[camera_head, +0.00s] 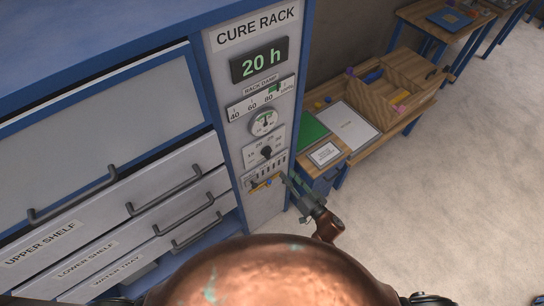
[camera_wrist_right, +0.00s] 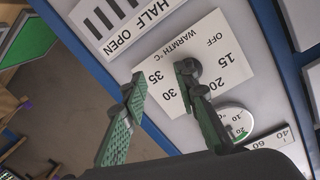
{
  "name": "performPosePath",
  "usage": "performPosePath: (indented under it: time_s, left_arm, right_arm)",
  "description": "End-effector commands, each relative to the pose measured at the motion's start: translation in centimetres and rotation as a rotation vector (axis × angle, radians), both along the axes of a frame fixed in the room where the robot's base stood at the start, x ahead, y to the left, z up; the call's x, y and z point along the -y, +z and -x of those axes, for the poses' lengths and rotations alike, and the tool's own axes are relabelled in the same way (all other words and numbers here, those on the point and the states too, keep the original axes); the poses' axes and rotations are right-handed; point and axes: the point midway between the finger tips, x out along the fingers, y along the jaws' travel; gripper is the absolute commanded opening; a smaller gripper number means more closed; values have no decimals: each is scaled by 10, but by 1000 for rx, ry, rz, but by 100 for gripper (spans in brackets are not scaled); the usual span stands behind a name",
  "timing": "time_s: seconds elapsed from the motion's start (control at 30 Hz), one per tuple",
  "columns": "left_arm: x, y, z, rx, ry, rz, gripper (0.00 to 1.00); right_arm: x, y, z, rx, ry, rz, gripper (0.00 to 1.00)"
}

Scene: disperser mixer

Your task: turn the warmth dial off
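The warmth dial is a dark knob (camera_wrist_right: 187,72) on a white plate marked OFF, 15, 20, 30 and 35 in the right wrist view. In the head view it is a small dark knob (camera_head: 267,152) on the cure rack's narrow front panel, below the round gauge. Which mark it points to is unclear. My right gripper (camera_wrist_right: 165,88) is open, with green-padded fingers apart. One fingertip overlaps the knob in the picture; touch cannot be told. The other is at the plate's edge near 35 and 30. In the head view the right gripper (camera_head: 290,184) is low beside the panel. My left gripper is not in view.
Above the dial are a round gauge (camera_head: 264,122), a scale strip (camera_head: 248,106) and a 20 h display (camera_head: 259,60). A vent plate (camera_wrist_right: 120,18) marked HALF OPEN is below it. Handled drawers (camera_head: 165,192) are left; a low bench with a wooden tray (camera_head: 425,90) is right.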

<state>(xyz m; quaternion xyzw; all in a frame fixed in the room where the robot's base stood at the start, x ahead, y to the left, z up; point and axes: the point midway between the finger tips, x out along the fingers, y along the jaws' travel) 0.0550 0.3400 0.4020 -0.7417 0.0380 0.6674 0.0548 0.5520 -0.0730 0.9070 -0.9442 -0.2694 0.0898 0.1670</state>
Motion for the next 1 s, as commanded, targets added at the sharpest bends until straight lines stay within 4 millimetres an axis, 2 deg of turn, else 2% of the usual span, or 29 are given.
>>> performPosePath:
  time_s: [0.03, 0.1, 0.2, 0.43, 0.63, 0.8, 1.0]
  left_arm:
    - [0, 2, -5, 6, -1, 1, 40]
    - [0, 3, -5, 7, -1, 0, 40]
    - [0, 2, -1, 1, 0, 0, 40]
    - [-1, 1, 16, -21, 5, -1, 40]
    - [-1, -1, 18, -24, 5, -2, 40]
    - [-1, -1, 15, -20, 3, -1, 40]
    - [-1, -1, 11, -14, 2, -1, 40]
  right_arm:
    - [-10, 21, 1, 25, 23, -23, 28]
    - [-19, 39, 2, 44, 46, -46, 28]
    - [-27, 50, 0, 56, 58, -61, 28]
    - [-46, 51, -27, 57, 58, -65, 28]
    - [-62, 49, -50, 55, 56, -62, 28]
    - [-69, 49, -58, 55, 57, -61, 28]
    - [-69, 49, -60, 55, 57, -61, 28]
